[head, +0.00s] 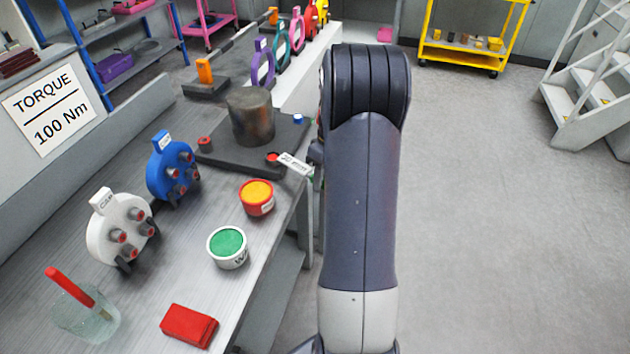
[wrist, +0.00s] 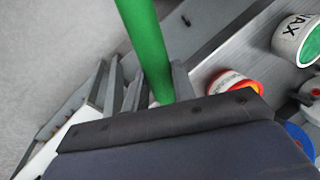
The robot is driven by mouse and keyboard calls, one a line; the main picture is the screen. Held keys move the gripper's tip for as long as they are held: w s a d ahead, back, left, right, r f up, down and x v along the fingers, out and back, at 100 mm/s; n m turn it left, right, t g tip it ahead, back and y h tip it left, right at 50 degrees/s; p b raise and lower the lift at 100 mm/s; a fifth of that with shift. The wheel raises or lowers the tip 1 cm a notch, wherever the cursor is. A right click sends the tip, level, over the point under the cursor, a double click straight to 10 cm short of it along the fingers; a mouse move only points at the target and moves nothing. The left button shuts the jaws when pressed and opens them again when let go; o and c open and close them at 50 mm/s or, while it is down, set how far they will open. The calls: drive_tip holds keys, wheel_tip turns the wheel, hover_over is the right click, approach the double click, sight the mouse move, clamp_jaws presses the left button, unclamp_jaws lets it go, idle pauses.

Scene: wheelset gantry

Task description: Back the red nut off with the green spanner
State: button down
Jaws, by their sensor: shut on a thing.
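The green spanner shows in the wrist view as a green handle (wrist: 146,42) running up out of the picture. My gripper (wrist: 148,84) is shut on it, with grey fingers on both sides. In the head view my arm hides most of the gripper and the spanner. A red nut (head: 273,157) sits at the front corner of a dark base plate (head: 232,165) on the bench. A white labelled piece (head: 295,163) lies right beside this nut, towards my arm; I cannot tell whether it touches the nut. Another red-topped nut (head: 205,142) sits at the plate's left corner.
A dark cylinder (head: 251,117) stands on the plate.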

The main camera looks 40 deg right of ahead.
drive_tip(key=shift+d, duration=0.25)
drive_tip(key=shift+w+d+r+n, duration=0.1)
drive_tip(key=shift+w+d+n, duration=0.05)
drive_tip(key=shift+n, duration=0.15)
drive_tip(key=shift+s+a, duration=0.2)
drive_tip(key=shift+a, duration=0.3)
drive_tip(key=shift+r+p, duration=1.8)
drive_tip(key=shift+r, duration=0.7)
